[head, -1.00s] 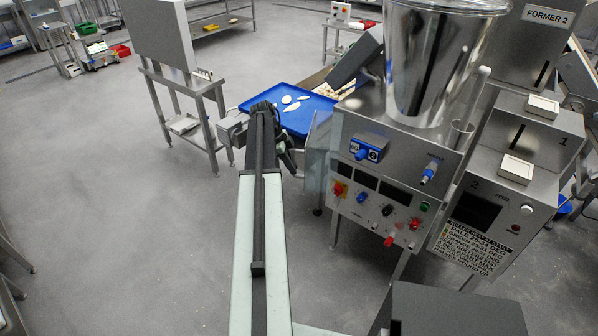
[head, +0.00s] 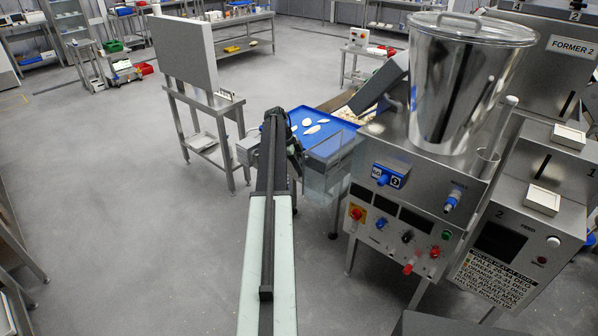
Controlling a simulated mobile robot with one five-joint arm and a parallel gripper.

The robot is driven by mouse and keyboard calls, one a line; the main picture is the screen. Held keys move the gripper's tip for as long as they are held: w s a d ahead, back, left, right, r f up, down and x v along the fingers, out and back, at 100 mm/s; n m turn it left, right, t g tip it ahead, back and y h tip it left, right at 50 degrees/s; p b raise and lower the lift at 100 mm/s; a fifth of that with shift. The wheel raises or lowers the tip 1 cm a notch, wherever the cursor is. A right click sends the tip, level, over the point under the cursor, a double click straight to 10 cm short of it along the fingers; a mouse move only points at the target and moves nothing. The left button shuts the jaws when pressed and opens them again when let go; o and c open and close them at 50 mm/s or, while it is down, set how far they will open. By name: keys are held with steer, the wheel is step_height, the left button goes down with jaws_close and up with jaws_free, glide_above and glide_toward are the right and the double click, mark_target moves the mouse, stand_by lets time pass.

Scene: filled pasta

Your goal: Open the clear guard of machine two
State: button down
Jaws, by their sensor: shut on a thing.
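The clear guard (head: 328,178) is a see-through panel on the left side of the steel machine (head: 400,207) with the large hopper, beside the blue tray. It stands out toward the left and shows a broad, tilted face. My gripper (head: 295,150) is at the far end of my arm, at the guard's left edge, and is shut on it. The fingertips are small and partly hidden by my arm, so the exact grip point is unclear. A "FORMER 2" label (head: 571,46) is on the steel housing behind at right.
The blue tray (head: 318,146) with pale pasta pieces lies just behind the guard. A steel stand with a grey panel (head: 185,52) is left of my gripper. Control knobs and a red switch face front on the machine. The floor at left is clear.

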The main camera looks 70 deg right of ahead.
steer(key=shift+s, duration=0.25)
steer(key=c, duration=1.4)
jaws_free()
steer(key=shift+d, duration=0.1)
steer(key=shift+w, duration=0.1)
steer(key=p+v, duration=0.7)
steer(key=shift+r, duration=0.4)
steer(key=shift+w, duration=0.15)
